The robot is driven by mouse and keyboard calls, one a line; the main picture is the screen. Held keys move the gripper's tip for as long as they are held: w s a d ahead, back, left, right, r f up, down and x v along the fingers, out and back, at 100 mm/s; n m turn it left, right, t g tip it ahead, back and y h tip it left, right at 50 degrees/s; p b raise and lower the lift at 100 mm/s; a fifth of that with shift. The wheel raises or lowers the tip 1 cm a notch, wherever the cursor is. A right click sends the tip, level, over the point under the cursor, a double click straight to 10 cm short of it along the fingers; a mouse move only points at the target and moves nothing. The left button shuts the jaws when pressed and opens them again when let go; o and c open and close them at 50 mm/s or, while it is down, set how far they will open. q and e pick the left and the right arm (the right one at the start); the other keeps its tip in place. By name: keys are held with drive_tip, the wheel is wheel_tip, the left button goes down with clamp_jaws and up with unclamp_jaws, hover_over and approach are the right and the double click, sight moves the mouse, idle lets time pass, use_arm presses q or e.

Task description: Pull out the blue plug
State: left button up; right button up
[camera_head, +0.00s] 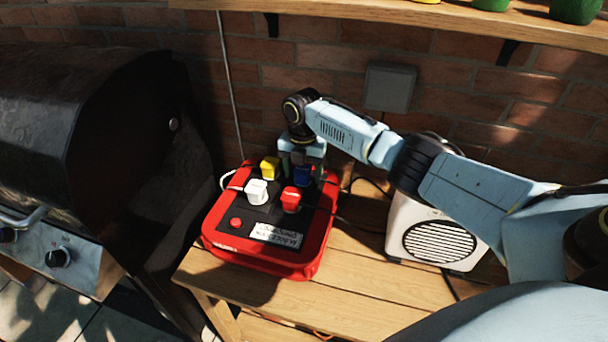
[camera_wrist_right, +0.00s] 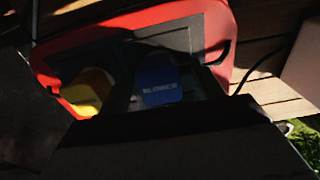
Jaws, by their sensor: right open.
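The blue plug (camera_head: 303,176) sits in the back right socket of a red power box (camera_head: 222,240) with a black top. My right gripper (camera_head: 302,166) is open and points down over the blue plug, with its fingers close around it. I cannot tell whether they touch it. In the right wrist view the blue plug (camera_wrist_right: 160,84) shows ahead of the gripper, with the yellow plug (camera_wrist_right: 88,92) to its left. My left gripper is not in view.
A yellow plug (camera_head: 270,168), a white plug (camera_head: 256,191) and a red plug (camera_head: 291,200) sit close by on the box. A white speaker-like unit (camera_head: 436,241) stands to the right. A black grill (camera_head: 90,120) is at the left, a brick wall (camera_head: 440,75) behind.

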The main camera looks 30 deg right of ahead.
sight(303, 169)
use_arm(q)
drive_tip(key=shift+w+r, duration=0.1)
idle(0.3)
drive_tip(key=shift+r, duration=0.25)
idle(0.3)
use_arm(e)
drive_tip(key=c, duration=1.4)
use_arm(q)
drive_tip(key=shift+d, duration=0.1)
